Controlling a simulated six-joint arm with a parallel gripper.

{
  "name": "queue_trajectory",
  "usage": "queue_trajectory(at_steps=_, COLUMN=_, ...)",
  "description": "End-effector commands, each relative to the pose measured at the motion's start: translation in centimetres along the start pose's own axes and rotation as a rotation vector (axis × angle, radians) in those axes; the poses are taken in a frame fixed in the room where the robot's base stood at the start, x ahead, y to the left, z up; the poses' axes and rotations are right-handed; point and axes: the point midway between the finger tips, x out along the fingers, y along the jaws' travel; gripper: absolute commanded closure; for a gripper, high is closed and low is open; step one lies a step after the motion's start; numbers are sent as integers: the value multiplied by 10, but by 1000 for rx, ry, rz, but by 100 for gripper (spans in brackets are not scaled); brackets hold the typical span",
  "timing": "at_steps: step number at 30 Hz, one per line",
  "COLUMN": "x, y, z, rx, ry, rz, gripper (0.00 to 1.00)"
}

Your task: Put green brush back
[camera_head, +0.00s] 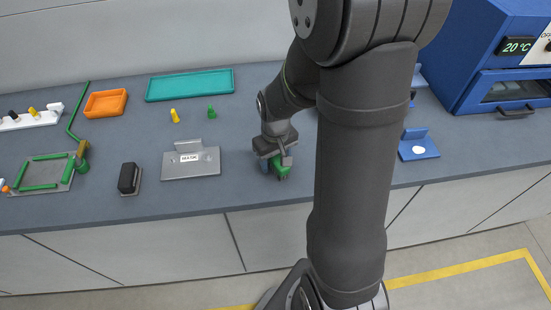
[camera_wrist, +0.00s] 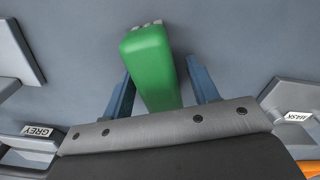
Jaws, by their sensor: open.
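The green brush (camera_head: 283,170) is on the bench at my gripper (camera_head: 275,162), partly hidden by it in the head view. In the wrist view the green brush (camera_wrist: 148,65) lies between the two blue fingers of my gripper (camera_wrist: 158,72). Its green body is lengthwise between them, with a pale strip at its far end. The fingers are open, with a clear gap on the right side of the brush and a narrower one on the left. Its near end is hidden behind the gripper body. I cannot tell which place is the brush's own.
A grey labelled holder (camera_head: 192,165) and a black block (camera_head: 128,177) on a small plate stand left of my gripper. A blue holder (camera_head: 418,146) is to the right, beyond my arm. A teal tray (camera_head: 190,84) and an orange tray (camera_head: 105,103) are behind. The bench front edge is close.

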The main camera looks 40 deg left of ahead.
Motion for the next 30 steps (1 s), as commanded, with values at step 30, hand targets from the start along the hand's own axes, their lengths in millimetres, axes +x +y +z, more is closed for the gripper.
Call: queue_trajectory(at_steps=30, x=-124, y=0, z=0, rx=0, ry=1, rz=0, gripper=46)
